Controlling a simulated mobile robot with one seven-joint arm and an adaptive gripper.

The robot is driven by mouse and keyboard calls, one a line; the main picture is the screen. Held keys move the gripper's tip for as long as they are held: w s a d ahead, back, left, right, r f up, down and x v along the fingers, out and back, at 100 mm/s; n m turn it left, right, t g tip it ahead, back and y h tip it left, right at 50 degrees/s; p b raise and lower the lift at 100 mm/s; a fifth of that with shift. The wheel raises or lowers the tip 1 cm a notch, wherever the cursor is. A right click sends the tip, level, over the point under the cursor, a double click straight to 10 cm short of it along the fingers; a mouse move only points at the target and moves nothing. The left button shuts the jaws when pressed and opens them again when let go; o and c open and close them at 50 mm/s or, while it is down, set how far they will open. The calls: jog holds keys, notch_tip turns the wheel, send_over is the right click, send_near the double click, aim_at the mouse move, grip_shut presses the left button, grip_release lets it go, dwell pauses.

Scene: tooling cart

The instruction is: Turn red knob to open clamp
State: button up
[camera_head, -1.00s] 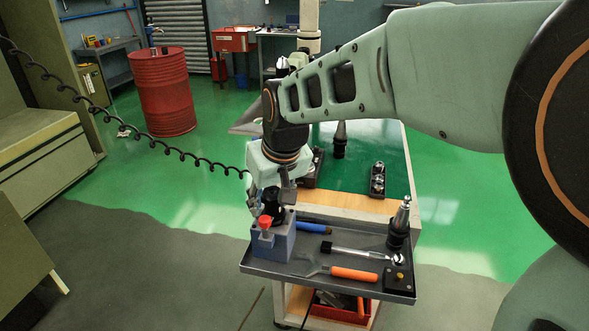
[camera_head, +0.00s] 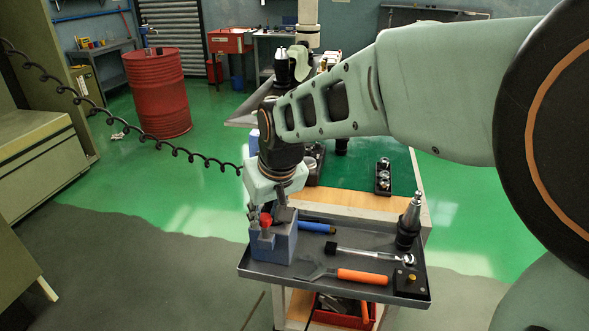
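The red knob (camera_head: 266,219) is at the upper front of the blue clamp block (camera_head: 277,249), which stands at the left end of the grey tray. My gripper (camera_head: 269,212) is pointing down at the top of the block, right by the knob. One grey finger shows to the left of the knob and a darker part to the right. The fingertips are small and partly hidden, so I cannot tell whether they touch the knob or how far apart they are.
The grey tray (camera_head: 335,283) also holds a blue-handled tool (camera_head: 318,227), a ratchet (camera_head: 362,252), an orange-handled wrench (camera_head: 361,277), an upright tool holder (camera_head: 409,226) and a small black block (camera_head: 408,282). A red bin (camera_head: 338,315) sits below. The green cart top lies behind.

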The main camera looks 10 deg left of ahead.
grip_shut()
jog(key=shift+m, duration=0.3)
jog(key=m+b, duration=0.1)
jog(key=m+h+b, duration=0.1)
jog(key=m, duration=0.1)
jog(key=shift+a+f+t, duration=0.15)
jog(key=shift+a+t, duration=0.05)
jog(key=shift+t, duration=0.2)
jog(key=m+b, duration=0.1)
jog(key=m, duration=0.1)
jog(key=m+h+b, duration=0.1)
jog(key=m, duration=0.1)
jog(key=shift+s+a+h, duration=0.1)
jog(key=shift+a+h, duration=0.05)
jog(key=shift+h, duration=0.15)
jog(key=m+h, duration=0.1)
jog(key=m, duration=0.1)
jog(key=m+b, duration=0.1)
jog(key=m, duration=0.1)
jog(key=shift+a+m+h, duration=0.15)
jog(key=shift+m+h, duration=0.15)
jog(key=shift+h, duration=0.1)
jog(key=shift+a+r+m+g+h+p, duration=0.1)
jog(key=shift+m+g+h+p, duration=0.25)
jog(key=shift+m, duration=0.8)
jog(key=shift+r+m+g+h+p, duration=0.2)
jog(key=shift+m+h, duration=0.25)
jog(key=shift+m, duration=0.7)
jog(key=shift+f+g, duration=0.15)
jog(key=shift+g, duration=0.1)
